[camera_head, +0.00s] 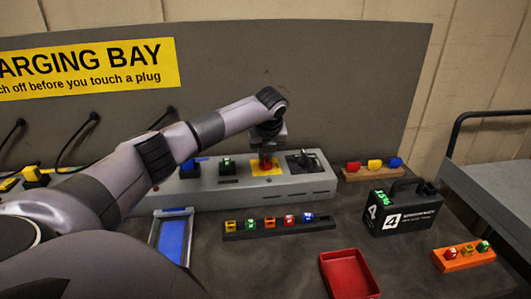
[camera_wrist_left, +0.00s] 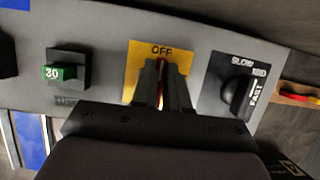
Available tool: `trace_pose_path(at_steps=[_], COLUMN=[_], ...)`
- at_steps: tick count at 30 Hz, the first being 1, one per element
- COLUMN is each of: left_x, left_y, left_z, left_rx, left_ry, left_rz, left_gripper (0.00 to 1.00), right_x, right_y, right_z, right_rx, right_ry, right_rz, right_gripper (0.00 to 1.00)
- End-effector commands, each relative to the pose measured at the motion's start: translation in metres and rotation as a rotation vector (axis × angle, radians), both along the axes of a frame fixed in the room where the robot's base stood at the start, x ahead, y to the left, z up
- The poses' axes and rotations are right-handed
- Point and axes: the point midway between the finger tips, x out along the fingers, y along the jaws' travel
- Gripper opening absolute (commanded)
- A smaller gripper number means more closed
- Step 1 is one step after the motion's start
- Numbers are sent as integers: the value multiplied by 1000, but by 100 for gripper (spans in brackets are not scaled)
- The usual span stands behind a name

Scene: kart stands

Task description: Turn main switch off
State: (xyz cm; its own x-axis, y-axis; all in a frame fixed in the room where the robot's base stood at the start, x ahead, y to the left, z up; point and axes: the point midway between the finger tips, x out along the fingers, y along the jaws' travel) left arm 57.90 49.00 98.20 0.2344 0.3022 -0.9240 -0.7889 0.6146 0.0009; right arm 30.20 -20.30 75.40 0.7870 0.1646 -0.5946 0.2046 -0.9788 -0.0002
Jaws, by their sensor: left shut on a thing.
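The main switch is a red handle (camera_head: 267,160) on a yellow plate (camera_head: 256,170) on the grey panel box at the back of the table. In the left wrist view the yellow plate (camera_wrist_left: 134,62) bears the word OFF at its upper edge. My left gripper (camera_head: 266,153) reaches down to it from above. Its two dark fingers (camera_wrist_left: 163,80) are shut on the red handle (camera_wrist_left: 161,97), of which only a thin strip shows between them. The fingers hide most of the handle, so its exact angle is hard to tell. My right gripper is in neither view.
On the panel box (camera_head: 215,200), a green "30" block (camera_wrist_left: 60,73) sits left of the switch and a black SLOW/MID/FAST knob (camera_wrist_left: 236,91) right of it. In front lie a dark strip of coloured blocks (camera_head: 260,234), a red tray (camera_head: 340,262) and a black battery case (camera_head: 405,213).

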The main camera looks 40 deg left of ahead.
Motion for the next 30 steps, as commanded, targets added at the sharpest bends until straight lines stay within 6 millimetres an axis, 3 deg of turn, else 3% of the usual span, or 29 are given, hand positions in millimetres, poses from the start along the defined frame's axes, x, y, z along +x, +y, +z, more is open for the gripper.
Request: trace_pose_path(at_steps=[9, 10, 12, 22, 30], left_x=[1, 1, 1, 0, -9], left_y=[1, 1, 1, 0, -12], left_z=[2, 2, 2, 4, 39], left_rx=[0, -1, 0, -1, 0], left_ry=[-5, -6, -5, -3, -8], left_rz=[6, 7, 6, 3, 2], left_gripper=[0, 24, 39, 39, 39], right_x=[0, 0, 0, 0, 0], right_y=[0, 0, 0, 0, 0], right_z=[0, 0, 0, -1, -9], right_rx=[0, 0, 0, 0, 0], right_ry=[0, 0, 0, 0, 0], right_rz=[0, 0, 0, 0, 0], right_gripper=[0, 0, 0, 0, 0])
